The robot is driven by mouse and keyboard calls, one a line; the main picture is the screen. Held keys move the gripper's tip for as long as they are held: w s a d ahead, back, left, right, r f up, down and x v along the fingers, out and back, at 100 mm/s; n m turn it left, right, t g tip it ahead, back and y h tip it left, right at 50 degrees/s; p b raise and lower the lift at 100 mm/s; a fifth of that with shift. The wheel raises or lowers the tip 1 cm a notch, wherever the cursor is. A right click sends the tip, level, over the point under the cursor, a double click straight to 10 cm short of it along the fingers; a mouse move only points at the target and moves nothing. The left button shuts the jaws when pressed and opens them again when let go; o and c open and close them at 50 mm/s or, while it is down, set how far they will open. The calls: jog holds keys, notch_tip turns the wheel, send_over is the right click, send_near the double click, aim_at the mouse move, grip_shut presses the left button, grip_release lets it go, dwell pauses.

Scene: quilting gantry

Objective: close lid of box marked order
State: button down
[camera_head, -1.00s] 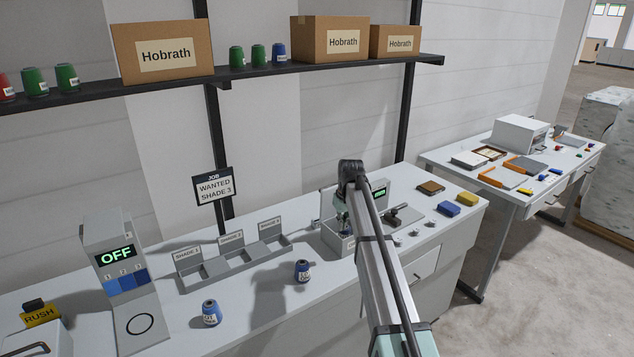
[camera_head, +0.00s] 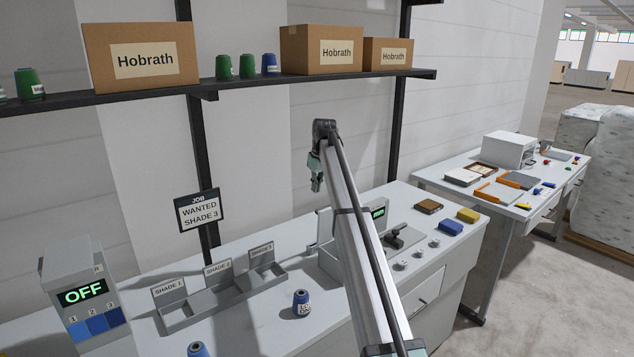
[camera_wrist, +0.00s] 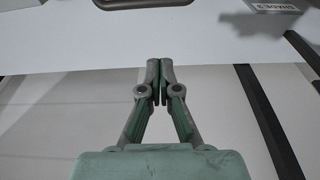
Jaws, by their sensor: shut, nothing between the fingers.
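A grey open-topped box (camera_head: 329,263) stands on the workbench, partly hidden behind my arm. An upright grey panel (camera_head: 324,226) at its back looks like its raised lid. I cannot read any order marking in this view. My gripper (camera_head: 317,184) is above and behind the box, raised in front of the wall. In the wrist view my gripper (camera_wrist: 160,78) is shut, with its fingertips together and nothing between them. It is apart from the box and the panel.
A device with a green display (camera_head: 378,212) stands right of the box. The shade rack (camera_head: 225,287) and a blue spool (camera_head: 301,303) are to the left. A shelf (camera_head: 240,84) with cartons hangs above. Blue (camera_head: 451,227) and yellow (camera_head: 468,215) blocks lie on the right.

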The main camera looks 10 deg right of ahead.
aim_at(329, 219)
notch_tip(329, 219, down, 6)
jog(key=s+d+p, duration=0.1)
jog(key=s+p, duration=0.1)
jog(key=p, duration=0.2)
jog(key=shift+s+r, duration=0.15)
jog(key=shift+d, duration=0.1)
